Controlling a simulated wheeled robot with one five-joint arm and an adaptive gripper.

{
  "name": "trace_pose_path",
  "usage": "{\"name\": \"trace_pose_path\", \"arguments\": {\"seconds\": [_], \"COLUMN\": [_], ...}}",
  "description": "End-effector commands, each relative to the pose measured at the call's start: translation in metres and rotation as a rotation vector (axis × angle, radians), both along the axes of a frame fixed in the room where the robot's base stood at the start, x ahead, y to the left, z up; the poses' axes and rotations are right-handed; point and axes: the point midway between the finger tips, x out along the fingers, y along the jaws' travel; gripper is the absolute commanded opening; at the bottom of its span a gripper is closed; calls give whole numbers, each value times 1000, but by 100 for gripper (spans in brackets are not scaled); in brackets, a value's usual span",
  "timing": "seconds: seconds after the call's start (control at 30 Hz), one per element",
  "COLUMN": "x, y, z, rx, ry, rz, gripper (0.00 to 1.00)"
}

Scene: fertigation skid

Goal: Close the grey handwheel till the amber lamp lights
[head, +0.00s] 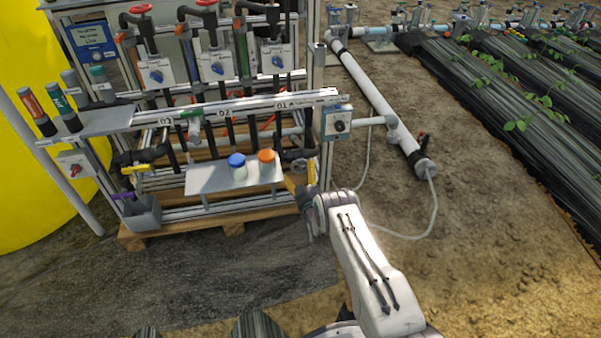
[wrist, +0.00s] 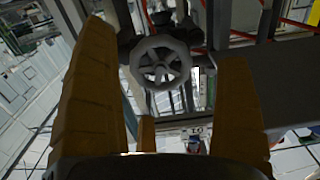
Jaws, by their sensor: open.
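The grey handwheel (wrist: 160,62) is a spoked wheel on a dark valve, near the top middle of the wrist view. In the head view the handwheel (head: 299,164) is small, at the right end of the skid's lower pipework, partly hidden by my gripper. My gripper (head: 301,182) has yellow fingers and is open. In the wrist view one finger is on each side of the wheel, with the wheel beyond and between them; no contact shows. I cannot make out an amber lamp in either view.
A grey shelf (head: 205,180) left of my gripper holds a blue-capped jar (head: 237,166) and an orange-capped jar (head: 267,163). A white pipe (head: 375,95) and open soil lie to the right.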

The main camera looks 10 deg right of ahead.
Motion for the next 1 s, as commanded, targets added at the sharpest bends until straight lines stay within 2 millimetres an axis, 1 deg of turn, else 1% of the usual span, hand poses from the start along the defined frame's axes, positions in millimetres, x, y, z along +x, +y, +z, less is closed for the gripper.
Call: {"name": "trace_pose_path", "arguments": {"seconds": [0.03, 0.1, 0.3, 0.5, 0.77, 1.0], "x": [7, 14, 28, 33, 33, 33], "y": [0, 0, 0, 0, 0, 0], "z": [-2, -2, -1, 0, 1, 0], "rx": [0, 0, 0, 0, 0, 0], "ry": [-4, -3, -1, 0, 1, 1], "rz": [0, 0, 0, 0, 0, 0], "gripper": [93, 93, 93, 93, 93, 73]}}
